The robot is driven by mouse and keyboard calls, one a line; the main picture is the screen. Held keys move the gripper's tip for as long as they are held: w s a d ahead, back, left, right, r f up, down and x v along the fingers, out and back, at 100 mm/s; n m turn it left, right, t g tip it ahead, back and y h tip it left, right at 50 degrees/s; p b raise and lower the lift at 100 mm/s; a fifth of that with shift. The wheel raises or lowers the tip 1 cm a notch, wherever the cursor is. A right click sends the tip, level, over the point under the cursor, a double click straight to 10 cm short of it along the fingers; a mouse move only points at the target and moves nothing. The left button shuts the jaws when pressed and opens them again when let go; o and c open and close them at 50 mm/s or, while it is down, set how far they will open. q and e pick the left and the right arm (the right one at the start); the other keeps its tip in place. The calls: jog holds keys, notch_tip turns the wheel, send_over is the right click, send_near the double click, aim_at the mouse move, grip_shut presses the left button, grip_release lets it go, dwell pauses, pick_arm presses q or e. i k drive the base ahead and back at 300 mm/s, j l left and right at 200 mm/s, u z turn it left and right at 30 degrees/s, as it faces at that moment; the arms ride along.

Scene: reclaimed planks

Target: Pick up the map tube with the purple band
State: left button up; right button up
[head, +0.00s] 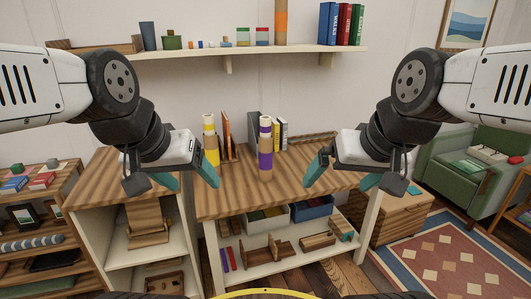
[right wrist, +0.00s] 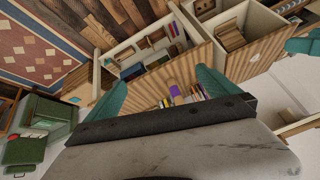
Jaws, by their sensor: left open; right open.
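The map tube with the purple band (head: 265,160) stands upright on the striped wooden desk (head: 236,202), near its middle. It is cardboard brown with purple bands and a pale top. It also shows small in the right wrist view (right wrist: 176,91), beyond the gripper fingers. A similar tube with yellow bands (head: 210,142) stands to its left, further back. My left gripper (head: 192,182) is open and empty, in front and to the left of the purple tube. My right gripper (head: 345,182) is open and empty to its right. Neither touches a tube.
Books and a bookend (head: 280,133) stand behind the purple tube. An orange-banded tube (head: 281,22) stands on the wall shelf (head: 190,52). Bins (head: 313,208) sit under the desk. The desktop's front is clear. A green armchair (head: 448,157) stands right.

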aim_at(264, 145)
jog(key=i+j, duration=1)
jog(key=j+z, duration=0.05)
jog(key=j, duration=0.05)
